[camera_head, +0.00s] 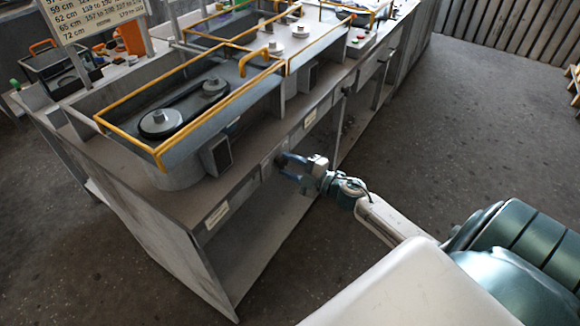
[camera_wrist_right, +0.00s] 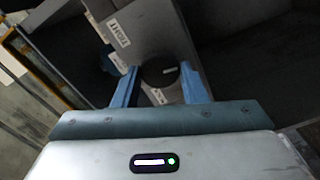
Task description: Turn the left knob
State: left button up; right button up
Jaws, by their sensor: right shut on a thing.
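My right gripper (camera_head: 283,165) reaches the front panel of the grey workbench (camera_head: 252,172), just below its top edge. In the right wrist view, a dark round knob (camera_wrist_right: 159,73) sits between the two blue fingers of the gripper (camera_wrist_right: 158,78). The fingers are shut on the knob from both sides. In the head view the knob is mostly hidden by the fingers and hard to make out. My left gripper is not in view.
A yellow-railed belt-and-pulley unit (camera_head: 158,122) stands on the bench above the gripper. A white label (camera_head: 217,215) is on the front panel. Open shelf space (camera_head: 250,235) lies below. The concrete floor (camera_head: 460,120) right of the bench is clear.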

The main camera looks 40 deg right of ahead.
jog(key=n, duration=0.2)
jog(key=n+b, duration=0.1)
jog(key=n, duration=0.1)
jog(key=shift+f+n, duration=0.2)
jog(key=shift+n, duration=0.1)
jog(key=shift+n+b, duration=0.4)
jog(key=shift+n, duration=0.4)
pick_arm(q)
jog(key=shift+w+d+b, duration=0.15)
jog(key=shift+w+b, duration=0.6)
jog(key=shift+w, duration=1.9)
pick_arm(e)
jog(key=shift+n, duration=1.7)
jog(key=o, duration=1)
jog(key=shift+c, duration=0.2)
